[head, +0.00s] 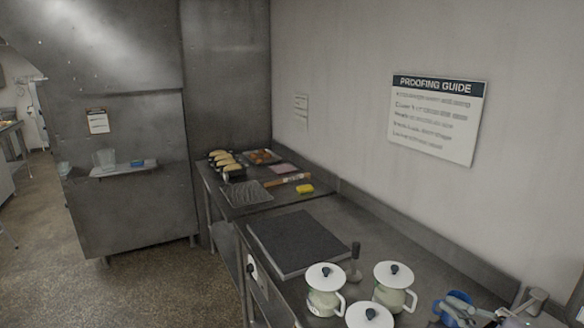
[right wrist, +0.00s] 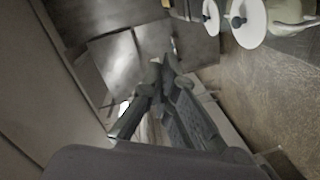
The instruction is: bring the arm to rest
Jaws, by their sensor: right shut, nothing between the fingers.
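My right gripper (right wrist: 162,68) shows in the right wrist view with its two dark fingers drawn together at the tips. It is shut and nothing is held between them. My left gripper is in neither view.
Three white pots with lids (head: 325,296) stand at the counter's near end, beside a dark flat slab (head: 297,240). A wire rack (head: 247,195), a yellow sponge (head: 305,188) and loaf tins (head: 222,160) lie farther back. The wall bounds the right side; floor is clear at left.

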